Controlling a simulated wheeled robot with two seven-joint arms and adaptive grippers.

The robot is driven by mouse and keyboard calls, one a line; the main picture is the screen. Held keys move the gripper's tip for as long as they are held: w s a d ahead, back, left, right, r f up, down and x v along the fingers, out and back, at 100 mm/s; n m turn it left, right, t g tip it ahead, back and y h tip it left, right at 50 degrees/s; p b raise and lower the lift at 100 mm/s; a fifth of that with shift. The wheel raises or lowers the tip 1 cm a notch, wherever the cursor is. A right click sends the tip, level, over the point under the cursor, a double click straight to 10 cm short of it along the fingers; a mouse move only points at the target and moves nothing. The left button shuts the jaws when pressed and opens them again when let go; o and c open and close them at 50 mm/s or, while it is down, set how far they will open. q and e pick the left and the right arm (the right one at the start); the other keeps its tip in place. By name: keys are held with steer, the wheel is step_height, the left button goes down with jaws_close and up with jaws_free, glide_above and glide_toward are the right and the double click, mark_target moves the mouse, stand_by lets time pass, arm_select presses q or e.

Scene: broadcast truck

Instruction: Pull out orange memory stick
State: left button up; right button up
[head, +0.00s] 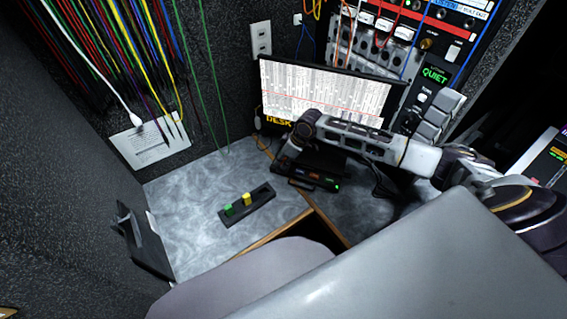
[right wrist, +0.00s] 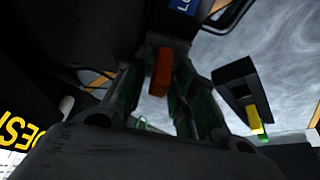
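The orange memory stick (right wrist: 161,72) shows in the right wrist view, upright against a dark device with a blue label. In the head view the orange stick cannot be made out behind my arm and gripper. My right gripper (head: 286,160) is over the desk in front of the monitor, by a black device with small lit labels (head: 314,178). In the right wrist view its two fingers are apart, one on each side of the orange stick; whether they touch it I cannot tell. My left gripper is not in view.
A black holder (head: 262,196) with a green stick (head: 229,210) and a yellow stick (head: 247,199) lies on the grey desk (head: 180,200). The desk left of it is clear. A monitor (head: 320,98) stands behind; a patch panel and hanging cables line the wall.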

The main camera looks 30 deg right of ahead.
steer(key=shift+c, duration=0.3)
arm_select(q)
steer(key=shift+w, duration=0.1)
arm_select(e)
steer(key=c, duration=0.5)
steer(key=shift+r, duration=0.15)
steer(key=shift+r, duration=0.55)
step_height(320, 180, up, 8)
steer(key=shift+f+p, duration=0.1)
steer(key=shift+p, duration=0.2)
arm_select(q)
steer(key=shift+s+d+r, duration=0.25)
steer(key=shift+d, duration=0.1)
arm_select(e)
steer(key=shift+r, duration=0.45)
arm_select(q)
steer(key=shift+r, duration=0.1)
